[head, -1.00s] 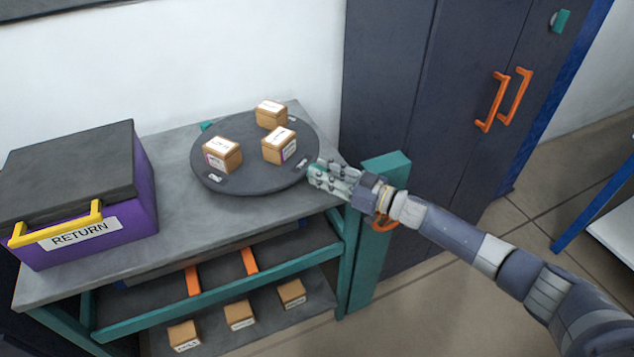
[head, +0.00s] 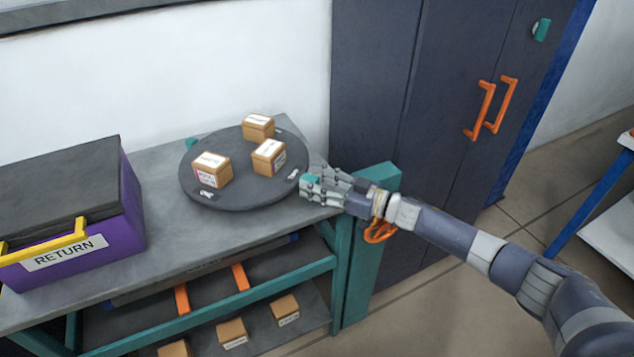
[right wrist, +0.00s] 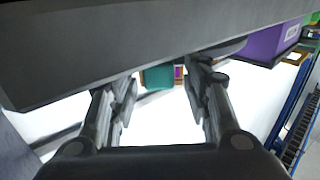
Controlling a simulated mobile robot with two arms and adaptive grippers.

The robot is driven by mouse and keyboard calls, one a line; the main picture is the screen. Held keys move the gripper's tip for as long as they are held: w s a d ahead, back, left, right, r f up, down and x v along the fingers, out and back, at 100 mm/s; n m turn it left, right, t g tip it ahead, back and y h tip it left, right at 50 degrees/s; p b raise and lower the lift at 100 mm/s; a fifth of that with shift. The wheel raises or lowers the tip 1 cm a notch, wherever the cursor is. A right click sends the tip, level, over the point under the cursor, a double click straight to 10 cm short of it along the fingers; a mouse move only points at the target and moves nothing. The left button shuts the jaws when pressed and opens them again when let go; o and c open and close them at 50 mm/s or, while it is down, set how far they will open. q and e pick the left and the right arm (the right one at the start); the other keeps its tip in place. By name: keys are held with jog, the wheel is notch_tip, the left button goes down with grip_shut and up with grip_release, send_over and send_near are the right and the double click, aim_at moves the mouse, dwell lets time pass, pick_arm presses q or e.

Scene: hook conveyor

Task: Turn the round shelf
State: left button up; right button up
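The round shelf (head: 240,193) is a dark grey disc on the grey workbench. Three cardboard boxes stand on it: one at front left (head: 211,170), one at right (head: 268,157) and one at the back (head: 258,127). Pale tags sit near its rim. My right gripper (head: 306,186) is at the disc's right edge, its fingers apart. In the right wrist view, a teal block (right wrist: 158,77) shows between the spread fingers of the right gripper (right wrist: 163,105). I cannot tell if the fingers touch it. My left gripper is not in view.
A purple RETURN crate (head: 132,205) with a yellow handle stands left on the workbench (head: 160,245). Several boxes sit on the lower shelf. A dark cabinet (head: 380,90) with orange handles stands behind my right arm. A teal post (head: 365,240) stands by the bench's right end.

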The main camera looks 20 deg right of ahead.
jog(key=shift+s+d, duration=0.2)
jog(key=shift+d, duration=0.05)
jog(key=v, duration=1.1)
jog(key=shift+d, duration=0.15)
jog(key=shift+s, duration=0.15)
jog(key=shift+c, duration=0.2)
